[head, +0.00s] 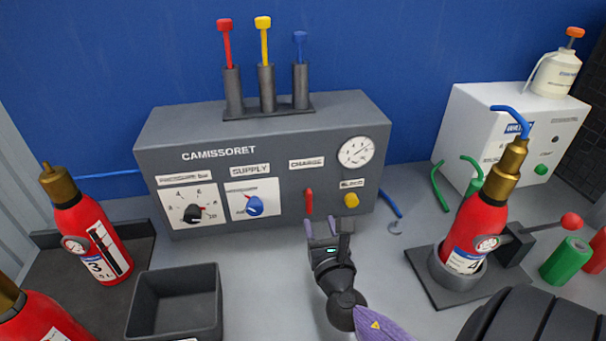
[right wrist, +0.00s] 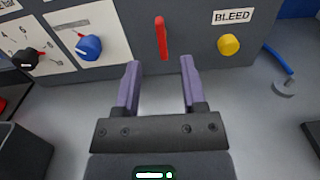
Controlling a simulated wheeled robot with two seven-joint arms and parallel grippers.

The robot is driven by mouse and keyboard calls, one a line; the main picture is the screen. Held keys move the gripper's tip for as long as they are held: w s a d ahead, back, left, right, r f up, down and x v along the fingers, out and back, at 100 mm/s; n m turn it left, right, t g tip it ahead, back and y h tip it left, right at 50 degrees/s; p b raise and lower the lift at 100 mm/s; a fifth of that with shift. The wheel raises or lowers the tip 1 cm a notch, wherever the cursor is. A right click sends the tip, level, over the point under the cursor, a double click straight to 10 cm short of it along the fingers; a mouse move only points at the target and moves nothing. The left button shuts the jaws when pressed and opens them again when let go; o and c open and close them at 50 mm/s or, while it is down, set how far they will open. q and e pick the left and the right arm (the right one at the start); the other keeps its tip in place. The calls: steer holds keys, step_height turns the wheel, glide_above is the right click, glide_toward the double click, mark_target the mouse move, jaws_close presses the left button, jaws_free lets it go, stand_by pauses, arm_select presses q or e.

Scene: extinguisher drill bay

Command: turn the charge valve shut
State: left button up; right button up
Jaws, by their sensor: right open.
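The charge valve is a red lever (head: 309,202) under the CHARGE label (head: 306,162) on the front of the grey CAMISSORET panel (head: 270,180). The lever stands upright; it also shows in the right wrist view (right wrist: 161,38). My right gripper (head: 329,228) is open and empty, below and in front of the lever, apart from it. In the right wrist view its purple fingers (right wrist: 160,82) point toward the panel, with the lever ahead between their lines. My left gripper is not in view.
The yellow bleed button (head: 351,200) is right of the lever; the blue supply knob (head: 255,205) is left. A red extinguisher (head: 478,225) stands in a holder at right. A black bin (head: 176,322) and another extinguisher (head: 90,235) are at left. Bare bench lies before the panel.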

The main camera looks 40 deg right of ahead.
mark_target(310, 196)
steer(key=b+x, duration=0.1)
steer(key=x, duration=0.8)
steer(key=shift+a, duration=0.1)
steer(key=shift+w+d+b, duration=0.3)
steer(key=shift+w+d, duration=0.05)
steer(key=shift+w, duration=0.2)
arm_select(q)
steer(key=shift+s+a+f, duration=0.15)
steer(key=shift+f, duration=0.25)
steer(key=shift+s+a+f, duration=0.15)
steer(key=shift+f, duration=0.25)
arm_select(e)
jaws_close()
